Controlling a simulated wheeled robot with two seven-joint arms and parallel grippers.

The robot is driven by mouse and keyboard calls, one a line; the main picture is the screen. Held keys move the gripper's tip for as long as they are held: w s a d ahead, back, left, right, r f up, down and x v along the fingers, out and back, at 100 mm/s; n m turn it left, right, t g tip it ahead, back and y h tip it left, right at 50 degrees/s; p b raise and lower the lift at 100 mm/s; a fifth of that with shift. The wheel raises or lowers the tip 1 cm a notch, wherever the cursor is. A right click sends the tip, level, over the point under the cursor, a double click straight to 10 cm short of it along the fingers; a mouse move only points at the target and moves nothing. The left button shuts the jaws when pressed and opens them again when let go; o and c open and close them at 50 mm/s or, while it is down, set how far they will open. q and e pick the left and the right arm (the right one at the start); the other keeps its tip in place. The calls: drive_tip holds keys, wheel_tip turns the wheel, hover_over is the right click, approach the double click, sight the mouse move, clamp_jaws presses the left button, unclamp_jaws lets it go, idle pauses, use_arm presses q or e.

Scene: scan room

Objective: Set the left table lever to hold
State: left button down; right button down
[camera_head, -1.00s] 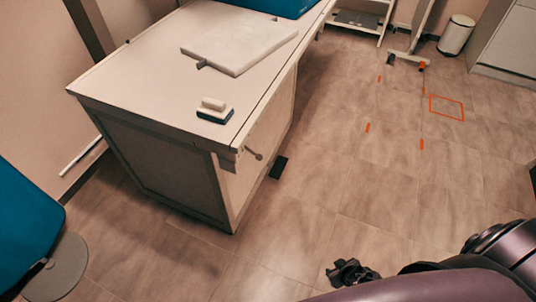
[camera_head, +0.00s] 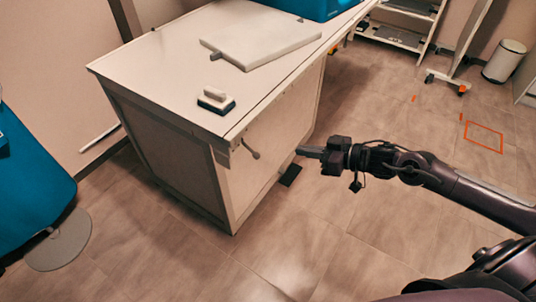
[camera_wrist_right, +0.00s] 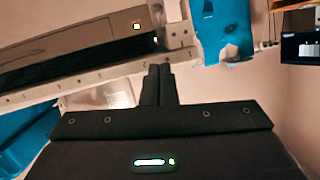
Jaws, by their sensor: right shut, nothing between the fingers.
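A small grey lever (camera_head: 250,149) with a knobbed end sticks out of the long side of the white table (camera_head: 150,60), just under the top near its front corner. It points down and to the right. My right gripper (camera_head: 302,151) is shut and empty. Its fingers point left toward the lever and appear apart from it in the head view. In the right wrist view, the closed fingers (camera_wrist_right: 160,84) point up toward a pale marked edge; I cannot make out the lever there. My left gripper is not in view.
On the table lie a white slab (camera_head: 260,38) and a small white-and-dark block (camera_head: 216,100). A black pedal-like piece (camera_head: 290,175) is on the floor beside the table. A teal chair (camera_head: 30,180) stands at left.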

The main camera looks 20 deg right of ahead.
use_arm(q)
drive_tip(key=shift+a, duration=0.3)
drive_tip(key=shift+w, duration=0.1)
use_arm(e)
drive_tip(key=shift+w, duration=0.1)
approach(253, 151)
wheel_tip(253, 151, up, 2)
drive_tip(key=w+a, duration=0.2)
drive_tip(key=w, duration=0.1)
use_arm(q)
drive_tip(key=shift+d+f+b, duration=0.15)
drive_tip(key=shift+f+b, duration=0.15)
use_arm(e)
drive_tip(key=shift+w+a+f, duration=0.1)
drive_tip(key=shift+a+f, duration=0.15)
drive_tip(key=shift+f, duration=0.3)
drive_tip(key=shift+w+a+f, duration=0.1)
drive_tip(key=shift+a+f, duration=0.15)
drive_tip(key=shift+f, duration=0.35)
drive_tip(key=shift+w+a+f, duration=0.1)
drive_tip(key=shift+a+f, duration=0.15)
drive_tip(key=shift+f, duration=0.3)
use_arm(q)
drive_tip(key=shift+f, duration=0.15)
use_arm(e)
drive_tip(key=shift+f, duration=0.1)
